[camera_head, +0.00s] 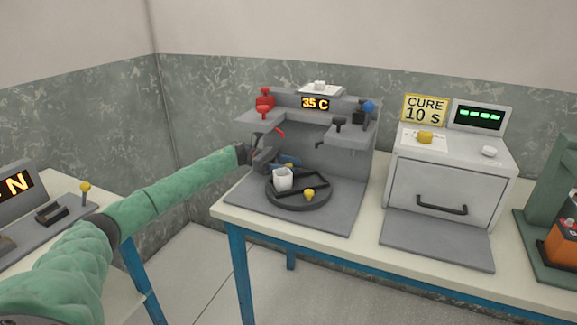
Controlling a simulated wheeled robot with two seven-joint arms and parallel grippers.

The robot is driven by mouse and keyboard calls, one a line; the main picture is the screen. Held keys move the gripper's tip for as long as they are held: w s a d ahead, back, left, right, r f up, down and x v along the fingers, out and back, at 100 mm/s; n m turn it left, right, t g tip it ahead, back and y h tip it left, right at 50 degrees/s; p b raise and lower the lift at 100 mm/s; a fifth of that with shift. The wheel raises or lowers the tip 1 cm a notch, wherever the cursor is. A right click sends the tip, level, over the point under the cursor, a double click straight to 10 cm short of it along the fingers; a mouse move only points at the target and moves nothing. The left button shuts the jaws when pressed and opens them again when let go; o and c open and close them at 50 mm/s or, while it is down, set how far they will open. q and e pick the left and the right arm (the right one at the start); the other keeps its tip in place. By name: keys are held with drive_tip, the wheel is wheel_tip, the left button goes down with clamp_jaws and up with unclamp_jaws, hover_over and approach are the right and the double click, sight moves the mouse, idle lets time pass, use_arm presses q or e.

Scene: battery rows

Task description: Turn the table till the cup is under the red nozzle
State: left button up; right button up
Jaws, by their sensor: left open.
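A white cup (283,179) stands upright on the left part of a dark round turntable (300,203), which has a yellow knob (309,194) near its front edge. The red nozzle (264,104) is on the upper left of the grey machine (349,155), above and behind the cup. The lower tip of the red nozzle is hard to make out. My left gripper (268,157) is open, just behind and left of the cup under the machine's left shelf. I cannot tell if it touches anything. My right gripper is not in view.
The machine shows 35 C and carries black and blue fittings (367,108) on its right. A grey oven (447,180) with a handle stands to the right, its front plate on the table. A green stand (552,210) is at the far right. Another console (45,215) is at the left.

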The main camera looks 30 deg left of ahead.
use_arm(q)
drive_tip(key=a, duration=0.4)
drive_tip(key=a+b, duration=0.1)
drive_tip(key=a, duration=0.1)
drive_tip(key=shift+s+a+f, duration=0.1)
drive_tip(key=shift+s, duration=0.15)
drive_tip(key=shift+s+a, duration=0.1)
drive_tip(key=shift+a, duration=0.7)
drive_tip(key=shift+c, duration=0.5)
